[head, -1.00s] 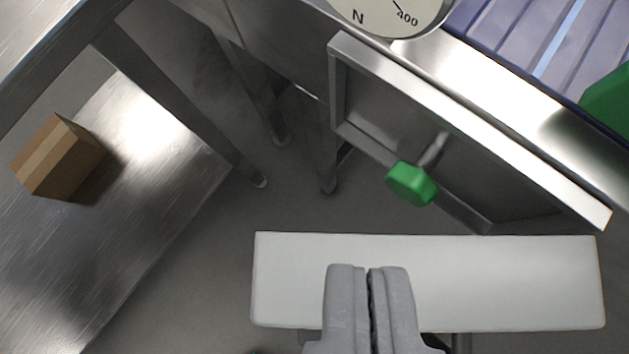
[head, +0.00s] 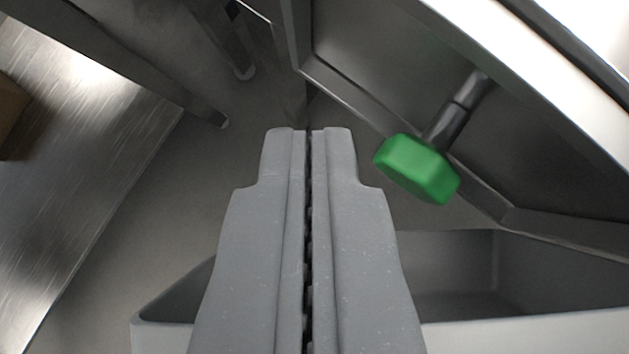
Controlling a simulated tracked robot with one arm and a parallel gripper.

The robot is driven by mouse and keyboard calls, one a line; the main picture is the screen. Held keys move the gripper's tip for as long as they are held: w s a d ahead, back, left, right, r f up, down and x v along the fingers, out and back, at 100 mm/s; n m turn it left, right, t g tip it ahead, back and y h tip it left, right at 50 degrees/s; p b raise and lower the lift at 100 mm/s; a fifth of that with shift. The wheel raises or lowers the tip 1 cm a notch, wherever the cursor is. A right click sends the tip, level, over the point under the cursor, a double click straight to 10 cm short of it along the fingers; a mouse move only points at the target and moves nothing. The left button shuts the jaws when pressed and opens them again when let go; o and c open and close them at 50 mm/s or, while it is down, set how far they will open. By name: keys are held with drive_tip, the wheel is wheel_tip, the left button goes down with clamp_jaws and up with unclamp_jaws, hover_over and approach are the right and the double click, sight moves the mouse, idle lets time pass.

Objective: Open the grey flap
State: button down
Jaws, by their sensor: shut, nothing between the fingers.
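A dark grey metal panel (head: 385,45) in a raised frame fills the upper right of the head view and appears to be the flap. A green faceted knob (head: 416,168) stands out from it on a dark stem (head: 462,108). My gripper (head: 308,132) is shut and empty, its two grey fingers pressed together. Its tips show just left of the knob, with a gap between them in the picture. I cannot tell how far apart they are in depth. The panel's right part runs out of view.
A light grey open-topped bin (head: 520,335) lies below the panel, its inside partly hidden by my gripper. A steel surface (head: 75,130) is at the left, with the edge of a brown box (head: 10,115). Table legs (head: 222,45) stand at the top.

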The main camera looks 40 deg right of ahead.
drive_tip(key=shift+s+d+f+b, duration=0.15)
drive_tip(key=shift+s+d+b, duration=0.15)
drive_tip(key=shift+s+d, duration=0.35)
drive_tip(key=shift+s+d+f+b, duration=0.1)
drive_tip(key=shift+s+d+b, duration=0.2)
drive_tip(key=shift+s+d, duration=0.35)
drive_tip(key=shift+w+d, duration=0.1)
drive_tip(key=shift+w, duration=0.05)
drive_tip(key=shift+d, duration=0.1)
